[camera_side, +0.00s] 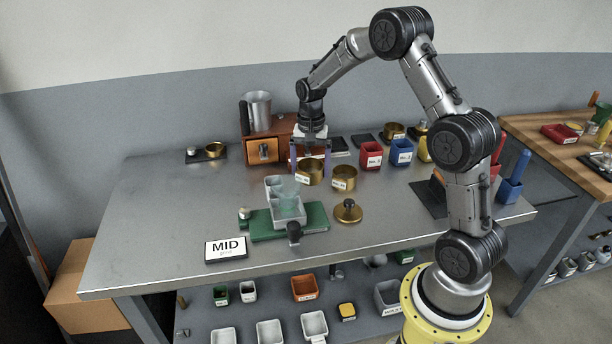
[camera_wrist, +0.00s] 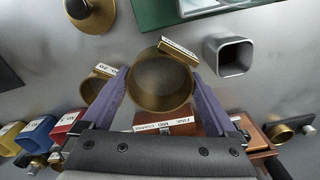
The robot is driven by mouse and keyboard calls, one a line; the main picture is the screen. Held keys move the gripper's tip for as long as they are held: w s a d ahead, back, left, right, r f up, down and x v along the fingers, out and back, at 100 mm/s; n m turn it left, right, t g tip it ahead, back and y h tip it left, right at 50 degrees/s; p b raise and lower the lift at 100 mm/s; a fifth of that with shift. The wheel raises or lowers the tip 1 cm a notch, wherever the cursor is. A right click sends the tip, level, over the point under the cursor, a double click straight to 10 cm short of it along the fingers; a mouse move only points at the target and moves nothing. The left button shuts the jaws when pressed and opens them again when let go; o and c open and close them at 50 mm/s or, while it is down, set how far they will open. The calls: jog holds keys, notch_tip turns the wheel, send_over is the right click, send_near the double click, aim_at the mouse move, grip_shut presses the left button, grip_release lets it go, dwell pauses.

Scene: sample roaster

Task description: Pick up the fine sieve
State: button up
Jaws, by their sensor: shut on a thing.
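My gripper (camera_side: 310,166) points down over the back middle of the steel table, its purple fingers closed on a round brass sieve (camera_side: 314,175). In the wrist view this sieve (camera_wrist: 162,82) sits between the two fingers, its mesh facing the camera and a white label on its far rim. I cannot read that label surely. Whether the sieve touches the table or hangs just above it is hard to tell. A second labelled brass sieve (camera_side: 344,178) stands to its right; in the wrist view it (camera_wrist: 92,90) is partly hidden behind the left finger.
Behind is a wooden drawer box (camera_side: 262,150) with a metal cup (camera_side: 258,110). Red (camera_side: 371,155) and blue (camera_side: 401,152) pots stand right.

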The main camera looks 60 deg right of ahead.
aim_at(319, 161)
jog(key=s+a+r, duration=0.5)
jog(key=s+r, duration=0.3)
jog(key=s, duration=0.3)
jog(key=w+a+r, duration=0.6)
jog(key=w+a, duration=0.1)
jog(key=w, duration=0.3)
jog(key=shift+a+r, duration=0.15)
jog(key=shift+a, duration=0.15)
jog(key=shift+f, duration=2.9)
jog(key=shift+s+f, duration=0.1)
jog(key=shift+f, duration=1)
